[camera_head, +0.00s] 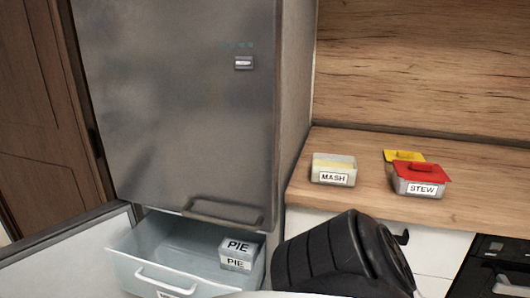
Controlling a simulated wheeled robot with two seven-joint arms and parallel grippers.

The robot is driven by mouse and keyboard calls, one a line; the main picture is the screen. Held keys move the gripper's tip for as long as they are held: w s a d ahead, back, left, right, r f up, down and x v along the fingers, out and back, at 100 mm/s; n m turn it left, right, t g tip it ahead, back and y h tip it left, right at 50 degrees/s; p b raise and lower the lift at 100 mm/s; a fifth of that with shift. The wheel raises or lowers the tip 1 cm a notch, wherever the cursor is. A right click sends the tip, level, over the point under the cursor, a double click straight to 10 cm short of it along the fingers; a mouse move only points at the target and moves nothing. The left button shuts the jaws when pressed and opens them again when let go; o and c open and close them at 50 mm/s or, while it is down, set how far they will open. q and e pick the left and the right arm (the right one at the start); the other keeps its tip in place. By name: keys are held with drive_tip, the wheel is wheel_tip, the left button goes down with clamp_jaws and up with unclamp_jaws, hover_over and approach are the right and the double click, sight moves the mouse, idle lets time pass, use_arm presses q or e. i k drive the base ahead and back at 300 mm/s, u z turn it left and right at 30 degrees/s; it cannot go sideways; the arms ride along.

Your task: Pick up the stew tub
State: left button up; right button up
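The stew tub (421,189) stands on the wooden counter at the right. It is a pale tub with a white STEW label on its front and a red lid (421,172) on top. A yellow lid (402,156) shows just behind it and to the left, and the red lid partly covers what is beneath. Neither of my grippers is in view.
A mash tub (333,178) without a lid stands to the left on the counter (480,190). Below the grey fridge door (180,110), a clear drawer (130,270) is pulled out, holding PIE tubs (237,254). An oven (500,270) is at lower right.

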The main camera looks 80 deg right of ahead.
sight(402, 187)
drive_tip(key=k, duration=1.05)
drive_tip(key=z, duration=2.15)
